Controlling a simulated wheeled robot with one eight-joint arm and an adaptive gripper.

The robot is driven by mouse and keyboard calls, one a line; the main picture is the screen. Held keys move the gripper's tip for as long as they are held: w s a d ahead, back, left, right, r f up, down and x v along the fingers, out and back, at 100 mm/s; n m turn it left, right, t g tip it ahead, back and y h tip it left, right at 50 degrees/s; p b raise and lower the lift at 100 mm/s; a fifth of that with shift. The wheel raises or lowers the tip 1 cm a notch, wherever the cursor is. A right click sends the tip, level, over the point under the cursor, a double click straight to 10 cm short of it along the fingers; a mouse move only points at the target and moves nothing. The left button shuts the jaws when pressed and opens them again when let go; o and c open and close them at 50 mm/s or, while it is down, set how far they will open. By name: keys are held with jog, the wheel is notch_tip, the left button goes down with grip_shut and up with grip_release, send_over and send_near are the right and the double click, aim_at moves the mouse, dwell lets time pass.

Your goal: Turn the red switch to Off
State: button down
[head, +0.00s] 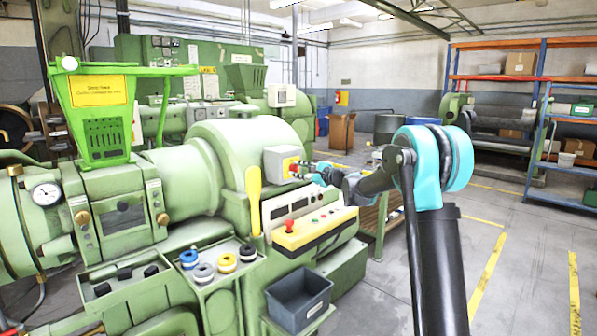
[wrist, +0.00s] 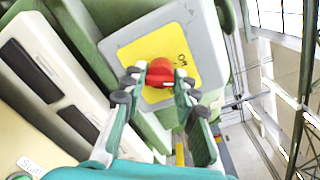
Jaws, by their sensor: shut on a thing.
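The red switch (wrist: 160,73) sits on a yellow plate (wrist: 187,50) on a grey box in the wrist view. The word "Off" is printed on the plate beside it. The grey switch box (head: 276,161) is on the side of the green extruder in the head view. My gripper (wrist: 162,90) has a finger on each side of the red switch and is shut on it. In the head view my gripper (head: 303,170) reaches the box from the right and partly hides the switch.
A yellow and white control panel with a red button (head: 289,226) lies below the box. A yellow lever (head: 254,200) stands to its left. A dark grey bin (head: 299,301) sits lower down. Tape rolls (head: 203,272) lie on a tray. Open floor is at the right.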

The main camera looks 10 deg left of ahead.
jog(key=n, duration=0.4)
jog(key=shift+n, duration=0.7)
jog(key=c, duration=1.2)
grip_release()
jog(key=v, duration=1.2)
jog(key=shift+s+f, duration=0.1)
